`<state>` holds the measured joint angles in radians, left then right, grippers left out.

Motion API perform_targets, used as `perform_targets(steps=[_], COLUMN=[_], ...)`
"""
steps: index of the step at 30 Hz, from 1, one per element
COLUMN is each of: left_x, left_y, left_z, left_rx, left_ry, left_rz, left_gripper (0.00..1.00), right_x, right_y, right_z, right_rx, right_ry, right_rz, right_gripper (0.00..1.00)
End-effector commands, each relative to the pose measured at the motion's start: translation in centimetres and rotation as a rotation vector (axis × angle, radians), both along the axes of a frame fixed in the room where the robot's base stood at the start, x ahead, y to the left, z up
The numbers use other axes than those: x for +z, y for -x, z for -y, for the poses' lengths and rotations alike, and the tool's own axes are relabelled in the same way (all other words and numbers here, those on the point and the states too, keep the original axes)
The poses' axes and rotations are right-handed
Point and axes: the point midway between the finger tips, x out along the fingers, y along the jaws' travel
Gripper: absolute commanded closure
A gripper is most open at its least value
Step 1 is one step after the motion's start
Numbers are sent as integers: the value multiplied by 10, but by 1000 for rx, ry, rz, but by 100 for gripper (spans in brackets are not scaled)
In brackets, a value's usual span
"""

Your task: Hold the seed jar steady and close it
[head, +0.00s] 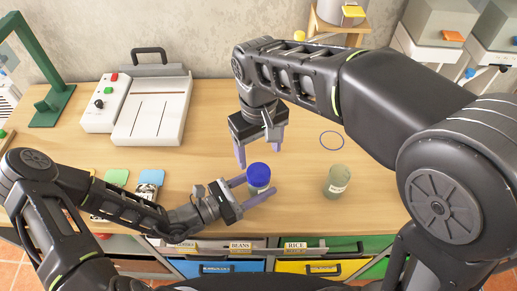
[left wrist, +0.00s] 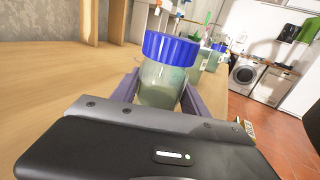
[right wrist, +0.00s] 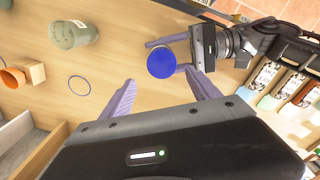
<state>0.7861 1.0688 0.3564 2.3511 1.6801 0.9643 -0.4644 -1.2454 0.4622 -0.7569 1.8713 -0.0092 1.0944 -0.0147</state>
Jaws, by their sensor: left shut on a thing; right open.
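The seed jar (head: 262,187) is a clear jar with pale contents, upright on the table, with a blue lid (head: 257,173) on its mouth. The jar body also shows in the left wrist view (left wrist: 160,84), where the lid (left wrist: 171,48) sits on top; I cannot tell how tightly. My left gripper (head: 258,187) is shut on the jar body, a finger on each side below the lid. My right gripper (head: 260,153) is open and empty, above and behind the jar. In the right wrist view the lid (right wrist: 161,64) lies beyond and between its fingertips, apart from them.
A white sealing machine (head: 150,110) stands at the back left. Coloured packets (head: 116,178) lie near the left arm. Labelled drawers (head: 240,243) line the front edge.

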Motion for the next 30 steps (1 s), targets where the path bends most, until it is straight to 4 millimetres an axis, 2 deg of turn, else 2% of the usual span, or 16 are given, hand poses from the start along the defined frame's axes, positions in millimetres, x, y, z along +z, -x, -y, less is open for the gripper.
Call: perform_targets(steps=[3, 7, 20, 26, 30], left_x=[0, 0, 0, 0, 0], left_y=[0, 0, 0, 0, 0], left_z=[0, 0, 0, 0, 0], left_rx=[0, 0, 0, 0, 0], left_ry=[0, 0, 0, 0, 0], left_rz=[0, 0, 0, 0, 0], left_gripper=[100, 100, 100, 100, 100], right_x=[1, 1, -1, -17, -36], right_y=[2, 3, 3, 3, 3], right_z=[-1, -2, -2, -1, -1], right_rx=[147, 235, 253, 253, 252], right_ry=[-9, -10, -9, -8, -6], right_rz=[-12, -16, -16, -17, -18], right_gripper=[29, 29, 29, 29, 29])
